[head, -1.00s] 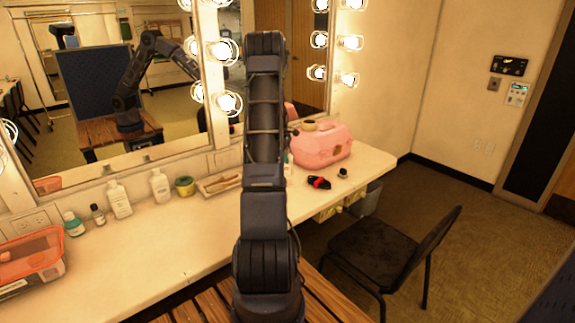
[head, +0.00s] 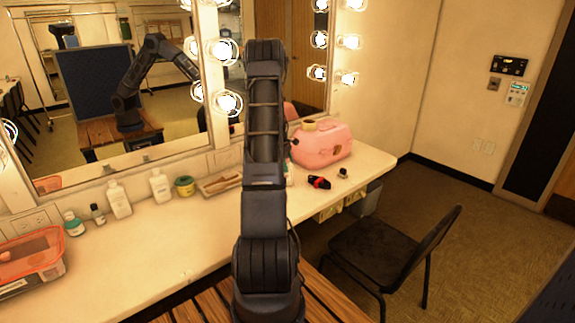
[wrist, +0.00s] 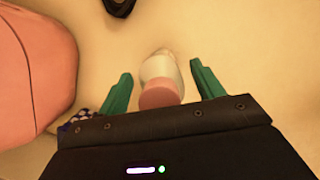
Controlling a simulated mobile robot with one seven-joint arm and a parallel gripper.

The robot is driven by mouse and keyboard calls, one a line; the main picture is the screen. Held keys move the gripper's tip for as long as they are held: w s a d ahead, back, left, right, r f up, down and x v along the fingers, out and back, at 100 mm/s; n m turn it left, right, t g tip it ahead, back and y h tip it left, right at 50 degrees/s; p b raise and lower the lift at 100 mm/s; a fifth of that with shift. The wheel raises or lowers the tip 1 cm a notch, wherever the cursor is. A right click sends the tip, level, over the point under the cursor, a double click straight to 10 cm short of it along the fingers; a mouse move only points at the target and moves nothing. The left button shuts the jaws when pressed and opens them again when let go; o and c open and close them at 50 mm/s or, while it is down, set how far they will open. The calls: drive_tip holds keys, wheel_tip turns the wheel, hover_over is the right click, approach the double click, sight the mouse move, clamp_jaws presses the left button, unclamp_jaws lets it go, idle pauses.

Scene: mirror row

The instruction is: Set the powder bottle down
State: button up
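The powder bottle (wrist: 162,70), pale with a pinkish cap, is between the two green fingers of my gripper (wrist: 162,86) in the wrist view. Its cap end is toward the gripper. A gap shows on each side of it, so the fingers are open and not pressed on it. The cream counter (wrist: 255,60) lies behind it; whether its base touches the counter cannot be told for sure. In the head view my arm hides the gripper and most or all of the bottle.
A pink case (head: 322,146) stands close by; it fills the left of the wrist view (wrist: 35,70). A red-and-black item (head: 319,182) and a small dark jar (head: 343,173) lie near. White bottles (head: 119,199) and an orange bin (head: 32,256) are left. A chair (head: 385,250) stands in front.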

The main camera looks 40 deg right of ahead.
drive_tip(key=v, duration=1.2)
drive_tip(key=s+a+r+m+t, duration=0.2)
drive_tip(key=s+a+r, duration=0.2)
drive_tip(key=a+r, duration=0.8)
drive_tip(key=s+a+r+m+t, duration=0.1)
drive_tip(key=s+a+r, duration=0.5)
drive_tip(key=a, duration=1)
drive_tip(key=s+a+r+m+t+y, duration=0.1)
drive_tip(key=s+a+m+t, duration=0.1)
drive_tip(key=s+a, duration=0.8)
drive_tip(key=s+a+r+m+t, duration=0.1)
drive_tip(key=s+a+r+t, duration=0.1)
drive_tip(key=s+a, duration=0.8)
drive_tip(key=shift+s+a+m+y, duration=0.25)
drive_tip(key=shift+s+m+y, duration=0.15)
drive_tip(key=shift+s, duration=0.8)
